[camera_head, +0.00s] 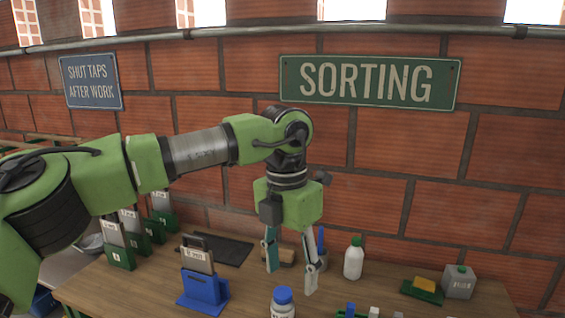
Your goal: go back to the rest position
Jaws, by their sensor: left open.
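My left arm comes in from the left and reaches over the wooden table (145,283). Its green wrist points down, and the left gripper (290,280) hangs over the middle of the table with its two fingers apart. I see nothing held between the fingers. My right gripper is not in view.
A blue stand with a grey plate (200,285) is left of the gripper. A blue-capped jar (283,302) is in front. A green-capped white bottle (353,260), a sponge on a green tray (423,288) and a grey canister (459,282) are to the right. A brick wall (400,200) stands behind.

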